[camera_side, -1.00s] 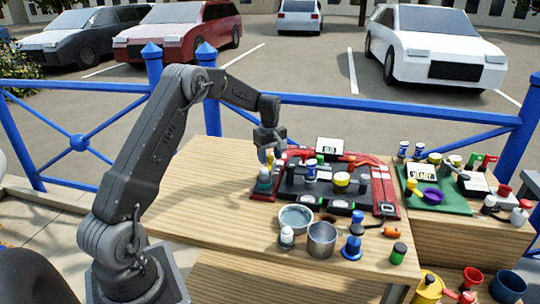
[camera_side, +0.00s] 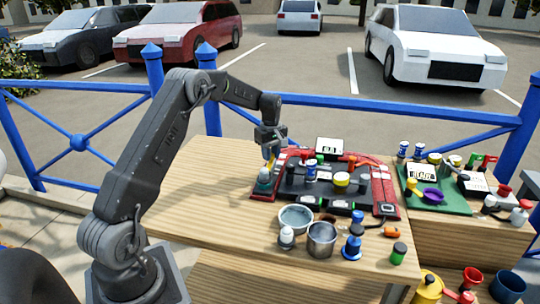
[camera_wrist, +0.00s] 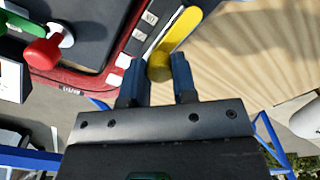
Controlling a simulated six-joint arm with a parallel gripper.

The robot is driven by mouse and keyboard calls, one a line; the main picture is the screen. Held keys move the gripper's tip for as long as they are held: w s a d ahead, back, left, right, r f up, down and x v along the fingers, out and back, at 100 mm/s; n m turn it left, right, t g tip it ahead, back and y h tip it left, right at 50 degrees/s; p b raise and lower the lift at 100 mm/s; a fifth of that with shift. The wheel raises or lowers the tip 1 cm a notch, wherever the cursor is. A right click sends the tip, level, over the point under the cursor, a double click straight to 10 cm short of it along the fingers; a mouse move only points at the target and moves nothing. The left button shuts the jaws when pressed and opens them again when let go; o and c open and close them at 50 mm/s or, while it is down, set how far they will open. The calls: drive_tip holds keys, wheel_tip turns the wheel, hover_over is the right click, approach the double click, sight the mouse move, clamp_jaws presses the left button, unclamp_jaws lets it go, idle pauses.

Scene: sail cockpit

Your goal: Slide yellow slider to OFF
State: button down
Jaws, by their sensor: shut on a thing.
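The yellow slider (camera_wrist: 182,32) is a long yellow piece with a rounded knob end, beside the red edge of the console (camera_wrist: 108,62) in the wrist view. Its knob end sits between the blue fingertips of my gripper (camera_wrist: 159,72), which are shut on it. Small white labels (camera_wrist: 150,18) lie along the red edge, too small to read surely. In the side view, my gripper (camera_side: 270,147) points down at the left end of the console (camera_side: 263,197), with yellow (camera_side: 269,160) showing below it.
Several knobs and a raised display (camera_side: 329,146) crowd the console. Bowls and cups (camera_side: 321,238) stand in front, and a green board (camera_side: 440,198) lies right. The wooden table (camera_side: 190,200) is clear at left.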

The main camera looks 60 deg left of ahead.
drive_tip(key=shift+w+a, duration=0.6)
drive_tip(key=shift+a, duration=0.05)
drive_tip(key=shift+r, duration=0.1)
drive_tip(key=c, duration=0.9)
unclamp_jaws()
wheel_tip(320, 180, up, 14)
drive_tip(key=shift+f, duration=0.15)
